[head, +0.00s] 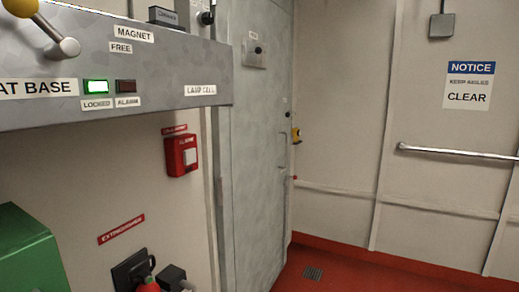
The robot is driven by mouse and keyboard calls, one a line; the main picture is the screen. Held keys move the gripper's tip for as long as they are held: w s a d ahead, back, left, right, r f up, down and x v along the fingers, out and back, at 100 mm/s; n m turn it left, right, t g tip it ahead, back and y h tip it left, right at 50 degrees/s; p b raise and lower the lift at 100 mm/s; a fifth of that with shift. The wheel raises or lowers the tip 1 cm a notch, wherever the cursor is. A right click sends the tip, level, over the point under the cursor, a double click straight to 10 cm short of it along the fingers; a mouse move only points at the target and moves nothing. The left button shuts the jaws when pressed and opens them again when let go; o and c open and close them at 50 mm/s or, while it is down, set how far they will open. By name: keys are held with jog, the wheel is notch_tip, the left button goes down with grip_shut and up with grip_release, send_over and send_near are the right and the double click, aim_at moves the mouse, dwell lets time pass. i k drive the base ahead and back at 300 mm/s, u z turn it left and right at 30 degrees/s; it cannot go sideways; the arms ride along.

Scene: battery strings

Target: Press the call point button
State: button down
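The call point is a small red box (181,155) on the pale wall, left of the grey door. It has a white square button (190,157) on its front and the word ALARM above the button. A small red label (174,129) is fixed on the wall just above it. Nothing covers the button in the head view. My gripper does not show in this view.
A grey panel (215,70) with labels and a lit green LOCKED lamp (95,87) juts out at upper left. A green box (30,250) stands at lower left. An extinguisher (149,284) sits below the call point. Red floor (350,270) is open at right.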

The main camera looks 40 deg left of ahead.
aim_at(189, 155)
jog(key=u, duration=0.15)
jog(key=i, duration=1.35)
jog(key=u, duration=1.2)
jog(key=i, duration=0.85)
jog(key=u, duration=0.55)
